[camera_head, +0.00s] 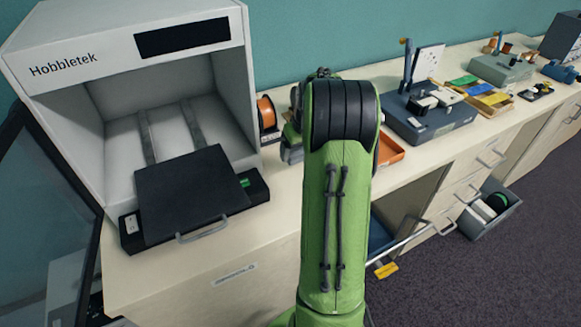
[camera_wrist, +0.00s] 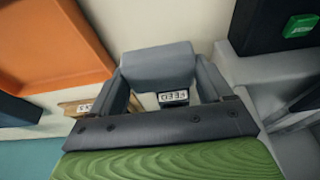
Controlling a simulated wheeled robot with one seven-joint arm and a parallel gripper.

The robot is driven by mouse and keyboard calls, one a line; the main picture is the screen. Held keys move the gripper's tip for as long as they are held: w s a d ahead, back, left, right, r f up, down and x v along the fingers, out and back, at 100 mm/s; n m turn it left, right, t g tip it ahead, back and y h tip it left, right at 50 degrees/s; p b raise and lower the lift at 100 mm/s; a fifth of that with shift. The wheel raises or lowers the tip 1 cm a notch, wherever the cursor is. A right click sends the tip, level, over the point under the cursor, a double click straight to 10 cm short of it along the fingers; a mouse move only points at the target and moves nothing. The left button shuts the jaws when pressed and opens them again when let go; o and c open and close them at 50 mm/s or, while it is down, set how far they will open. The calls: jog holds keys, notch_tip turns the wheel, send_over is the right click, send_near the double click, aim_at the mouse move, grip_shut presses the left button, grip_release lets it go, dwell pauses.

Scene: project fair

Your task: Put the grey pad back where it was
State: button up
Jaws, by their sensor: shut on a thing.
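My gripper (camera_wrist: 163,85) shows in the wrist view, its two grey fingers on either side of a grey block. The block, which looks like the grey pad (camera_wrist: 160,62), sits between the fingertips, and the gripper is shut on it. A small label reading FEED (camera_wrist: 172,97) shows in the gap behind the pad; what it is fixed to is mostly hidden. I cannot tell whether the pad touches anything below.
The white Hobbletek machine (camera_head: 122,62), with a dark plate (camera_head: 185,195) on its base, stands left of my arm. An orange spool (camera_head: 267,113) is beside it. An orange tray (camera_head: 390,150) lies right of my arm. A blue-grey device (camera_head: 430,118) stands further right. A drawer (camera_head: 490,215) is open.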

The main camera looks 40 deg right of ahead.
aim_at(296, 173)
notch_tip(296, 173, down, 7)
jog(key=shift+r+b, duration=0.1)
jog(key=shift+b, duration=0.55)
jog(key=o, duration=0.8)
jog(key=shift+f, duration=0.2)
jog(key=shift+o, duration=0.2)
jog(key=p+v, duration=0.3)
jog(key=v, duration=1)
jog(key=a+r+n, duration=0.1)
jog(key=a+r, duration=0.2)
jog(key=a, duration=0.4)
jog(key=a+r+n, duration=0.1)
jog(key=a+r, duration=0.2)
jog(key=a, duration=0.5)
jog(key=s+a+n+t+y, duration=0.1)
jog(key=s+a+t, duration=0.1)
jog(key=s+a, duration=1.4)
jog(key=shift+r+n+b, duration=0.3)
jog(key=shift+r, duration=0.05)
